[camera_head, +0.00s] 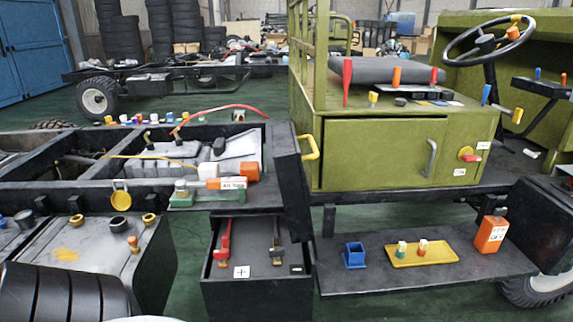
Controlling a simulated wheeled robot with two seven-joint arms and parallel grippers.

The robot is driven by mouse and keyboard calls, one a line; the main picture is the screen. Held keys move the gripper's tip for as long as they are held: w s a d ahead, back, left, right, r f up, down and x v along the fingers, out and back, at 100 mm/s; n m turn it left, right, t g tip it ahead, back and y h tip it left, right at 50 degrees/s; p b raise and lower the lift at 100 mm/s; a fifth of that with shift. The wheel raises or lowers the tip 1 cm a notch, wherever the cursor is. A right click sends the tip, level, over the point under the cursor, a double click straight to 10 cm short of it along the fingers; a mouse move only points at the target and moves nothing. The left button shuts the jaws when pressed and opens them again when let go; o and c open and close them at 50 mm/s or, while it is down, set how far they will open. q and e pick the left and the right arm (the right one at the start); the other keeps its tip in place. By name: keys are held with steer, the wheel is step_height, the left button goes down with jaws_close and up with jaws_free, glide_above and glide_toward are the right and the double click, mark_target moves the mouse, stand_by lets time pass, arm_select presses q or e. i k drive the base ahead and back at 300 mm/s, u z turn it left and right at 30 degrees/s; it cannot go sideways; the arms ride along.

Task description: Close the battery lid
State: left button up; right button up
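The battery box (255,300) is a dark open-topped box at the bottom centre. Inside it are a red clamp (223,242) by a plus label and a dark metal clamp (277,248) by a minus label. Its top is uncovered. A dark flat panel (291,175) stands steeply just above the box's right side and looks like the raised lid; I cannot tell where it is hinged. Neither of my grippers shows in this view.
A fuel tank (85,255) and a tire (65,292) are at left.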

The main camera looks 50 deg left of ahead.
mark_target(288, 159)
steer(key=u, duration=1)
steer(key=i, duration=1.15)
steer(key=u, duration=0.95)
steer(key=k, duration=1)
steer(key=z, duration=1)
steer(key=i, duration=0.85)
steer(key=u, duration=1.15)
